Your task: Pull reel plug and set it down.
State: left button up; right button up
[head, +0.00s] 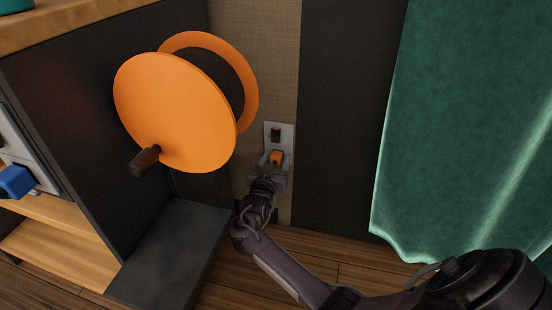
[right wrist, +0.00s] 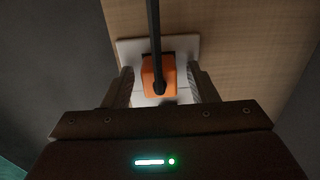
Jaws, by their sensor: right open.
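The orange reel plug (head: 276,157) sits in the lower socket of the white wall outlet (head: 287,133). In the right wrist view the orange plug (right wrist: 158,76) lies between my fingers, with a dark cord running up from it. My right gripper (head: 270,167) is at the outlet, its fingers open on both sides of the plug; visible gaps show between plug and fingers in the right wrist view (right wrist: 165,90). The orange cable reel (head: 175,110) with its dark handle stands to the left of the outlet. My left gripper is not in view.
A dark low platform (head: 170,255) lies under the reel. A wooden-topped dark cabinet with a blue plug (head: 15,182) on its side is at the left. A green curtain (head: 465,130) hangs at the right. Some wooden floor (head: 330,250) is clear below the outlet.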

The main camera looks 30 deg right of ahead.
aim_at(275, 162)
dwell(0.4)
grip_shut()
jog(key=shift+s+a+p, duration=0.1)
jog(key=shift+p, duration=0.2)
jog(key=shift+p+v, duration=1.2)
jog(key=shift+v, duration=0.7)
jog(key=shift+p+v, duration=0.5)
jog(key=shift+v, duration=0.4)
jog(key=shift+s, duration=0.1)
